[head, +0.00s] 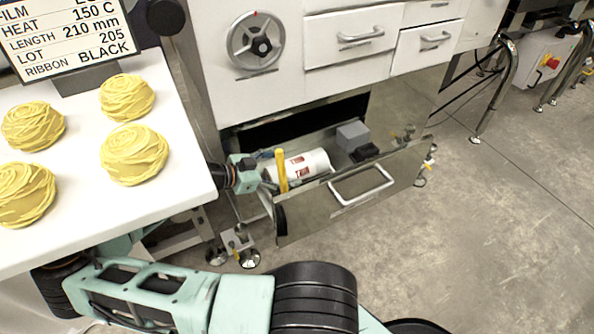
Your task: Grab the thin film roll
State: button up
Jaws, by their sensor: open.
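The open lower drawer (300,215) holds a white roll (313,162) with red printing, lying on its side near the left end; it looks like the film roll. A thin yellow stick-like thing (282,172) stands upright in front of the roll's left end and hides part of it. My gripper (269,171) reaches in over the drawer's left end, beside the yellow thing and the roll. It is open, and its fingertips are small and partly hidden. I cannot tell whether they touch anything.
The drawer also holds a grey box (352,135) and a black item (366,153). Its front panel with a metal handle (362,188) rises before the contents. A white table (95,210) with yellow dough-like nests (134,155) and a label sign (62,36) is left. Floor (500,220) at right is clear.

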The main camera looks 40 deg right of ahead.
aim_at(299, 168)
jog(key=b+x, duration=0.1)
jog(key=x, duration=0.1)
jog(key=b+x, duration=0.1)
jog(key=x, duration=0.1)
jog(key=shift+f, duration=0.4)
jog(key=shift+s+d+f, duration=0.1)
jog(key=shift+d, duration=0.35)
jog(key=shift+c, duration=0.4)
jog(key=c, duration=1.7)
